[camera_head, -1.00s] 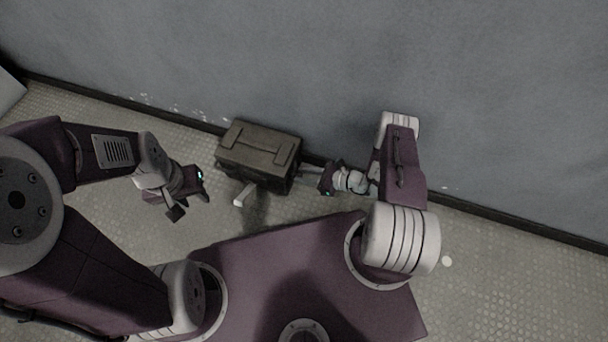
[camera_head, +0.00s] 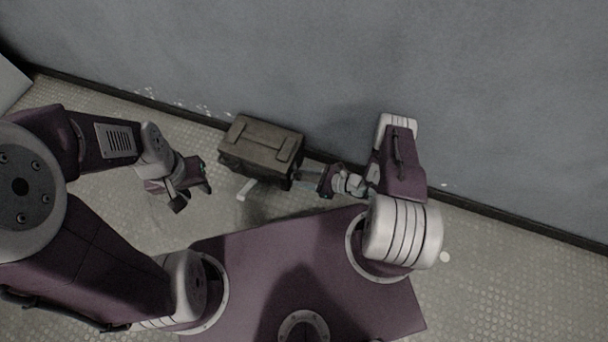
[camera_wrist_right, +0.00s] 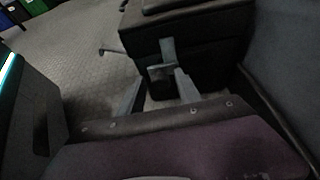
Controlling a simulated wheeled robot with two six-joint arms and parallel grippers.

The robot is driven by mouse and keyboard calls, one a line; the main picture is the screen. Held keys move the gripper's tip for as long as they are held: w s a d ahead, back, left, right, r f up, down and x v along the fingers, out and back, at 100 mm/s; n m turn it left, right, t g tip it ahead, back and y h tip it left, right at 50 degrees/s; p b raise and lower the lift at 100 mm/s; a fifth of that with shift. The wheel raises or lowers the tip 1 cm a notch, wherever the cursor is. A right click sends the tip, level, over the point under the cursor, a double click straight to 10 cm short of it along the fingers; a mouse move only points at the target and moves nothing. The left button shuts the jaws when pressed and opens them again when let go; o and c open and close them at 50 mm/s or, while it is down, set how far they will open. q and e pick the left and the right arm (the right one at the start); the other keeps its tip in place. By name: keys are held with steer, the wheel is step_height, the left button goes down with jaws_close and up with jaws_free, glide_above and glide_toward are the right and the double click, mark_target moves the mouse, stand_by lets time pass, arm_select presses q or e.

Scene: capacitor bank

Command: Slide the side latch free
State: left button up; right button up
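A dark brown box with a raised lid (camera_head: 262,143) stands on the floor by the wall. In the right wrist view its side carries a pale upright strip (camera_wrist_right: 168,48) with a small grey tab (camera_wrist_right: 160,72), which looks like the side latch. My right gripper (camera_head: 302,178) is at the right side of the box. In the wrist view my right gripper's fingers (camera_wrist_right: 161,82) stand apart on either side of the tab; I cannot tell whether they touch it. My left gripper (camera_head: 195,190) is left of the box, apart from it; its finger gap is unclear.
A pale lever (camera_head: 246,190) sticks out from the front of the box. The grey wall (camera_head: 420,90) stands close behind the box. Coloured things (camera_wrist_right: 22,8) show at the wrist view's top left.

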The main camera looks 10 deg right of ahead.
steer(key=p+v, duration=0.4)
steer(key=v, duration=0.5)
steer(key=shift+p, duration=0.35)
